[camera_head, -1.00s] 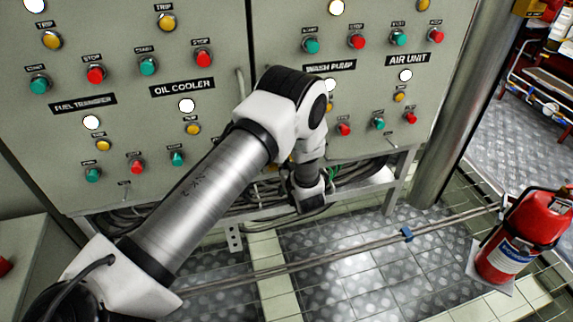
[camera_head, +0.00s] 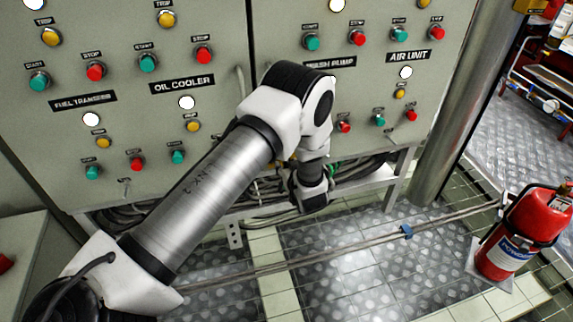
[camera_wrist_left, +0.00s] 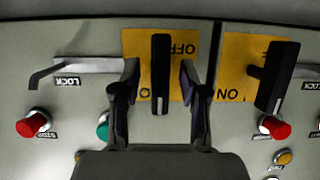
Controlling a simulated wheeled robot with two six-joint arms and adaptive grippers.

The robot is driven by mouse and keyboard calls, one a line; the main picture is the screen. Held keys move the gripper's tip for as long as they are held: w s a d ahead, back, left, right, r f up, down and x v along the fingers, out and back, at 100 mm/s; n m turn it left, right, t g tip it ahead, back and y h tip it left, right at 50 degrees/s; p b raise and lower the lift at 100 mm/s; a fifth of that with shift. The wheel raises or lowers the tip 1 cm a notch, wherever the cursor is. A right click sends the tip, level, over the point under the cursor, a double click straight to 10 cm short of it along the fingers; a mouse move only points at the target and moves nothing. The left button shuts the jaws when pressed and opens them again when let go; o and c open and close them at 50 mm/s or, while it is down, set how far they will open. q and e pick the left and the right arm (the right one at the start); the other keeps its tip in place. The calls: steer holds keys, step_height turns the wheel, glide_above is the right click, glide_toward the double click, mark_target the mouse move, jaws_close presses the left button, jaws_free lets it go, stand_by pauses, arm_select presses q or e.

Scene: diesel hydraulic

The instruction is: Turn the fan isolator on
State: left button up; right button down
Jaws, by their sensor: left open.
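In the left wrist view a black rotary handle (camera_wrist_left: 160,80) stands upright in the picture on a yellow plate with an OFF mark. My left gripper (camera_wrist_left: 159,72) is open, with one finger on each side of this handle and a visible gap to each. A second black handle (camera_wrist_left: 278,76), slightly tilted, sits on another yellow plate marked ON to the right. The markings appear upside down. I see no fan label, so I cannot tell which handle is the fan isolator. In the head view my left arm hides part of the panel, and its fingers do not show. My right gripper is not in view.
The grey control cabinet (camera_head: 215,50) carries several green, red and yellow buttons. In the wrist view red buttons (camera_wrist_left: 31,124) and a green button (camera_wrist_left: 103,130) lie close to the gripper. Cables hang under the cabinet. A red fire extinguisher (camera_head: 515,245) stands at the right.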

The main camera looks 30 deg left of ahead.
arm_select(q)
steer(key=v, duration=1)
steer(key=shift+s+d, duration=0.3)
steer(key=shift+r, duration=0.1)
steer(key=s+d+p, duration=0.5)
steer(key=d+p, duration=0.1)
steer(key=p, duration=1)
